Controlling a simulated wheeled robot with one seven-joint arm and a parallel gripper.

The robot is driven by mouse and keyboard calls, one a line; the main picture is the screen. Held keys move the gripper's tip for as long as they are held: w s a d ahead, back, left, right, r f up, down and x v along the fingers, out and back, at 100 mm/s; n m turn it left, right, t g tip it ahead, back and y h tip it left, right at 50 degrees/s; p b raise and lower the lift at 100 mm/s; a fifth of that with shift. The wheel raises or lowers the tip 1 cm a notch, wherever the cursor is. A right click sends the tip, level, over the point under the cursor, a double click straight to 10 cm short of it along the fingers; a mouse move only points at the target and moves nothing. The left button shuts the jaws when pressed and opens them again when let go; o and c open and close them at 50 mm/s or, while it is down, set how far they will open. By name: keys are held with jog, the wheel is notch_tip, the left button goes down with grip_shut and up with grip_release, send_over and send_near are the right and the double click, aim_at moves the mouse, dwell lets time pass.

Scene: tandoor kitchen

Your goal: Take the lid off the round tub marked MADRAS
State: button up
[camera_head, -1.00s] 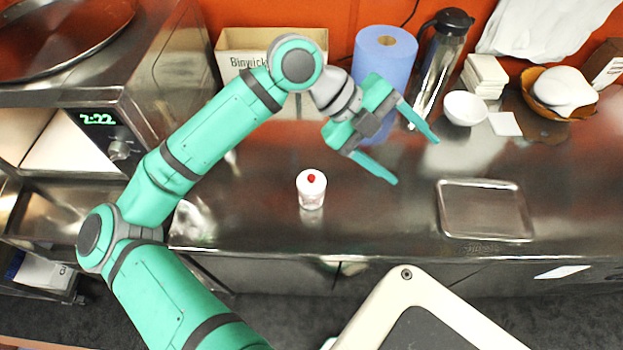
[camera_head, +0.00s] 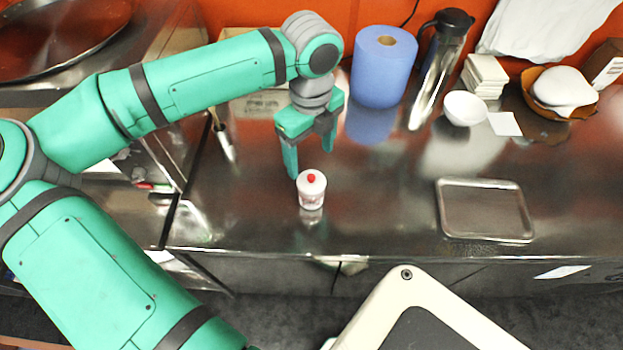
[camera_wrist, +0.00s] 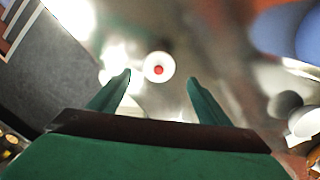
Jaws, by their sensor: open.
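A small round white tub (camera_head: 312,197) stands upright on the steel counter, with reddish marking on its side too small to read. Its white lid (camera_head: 311,183) is on top and has a red knob in the middle. In the wrist view the lid (camera_wrist: 159,67) shows from above, ahead of and between the fingertips. My gripper (camera_head: 310,168) points down just behind and above the tub, with its fingers spread and nothing between them. In the wrist view both fingers of my gripper (camera_wrist: 159,78) are wide apart. The fingers look clear of the tub.
An empty metal tray (camera_head: 486,210) lies to the right. A blue paper roll (camera_head: 384,66), a steel flask (camera_head: 441,68), a white bowl (camera_head: 465,108) and a brown basket (camera_head: 560,112) stand along the back. A cardboard box (camera_head: 255,106) is behind my arm. Counter around the tub is clear.

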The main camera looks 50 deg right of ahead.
aim_at(311, 176)
jog(key=shift+s+a+f, duration=0.1)
jog(key=shift+f, duration=1.65)
jog(key=shift+s+a+f, duration=0.1)
jog(key=shift+f, duration=1.65)
jog(key=c, duration=1.1)
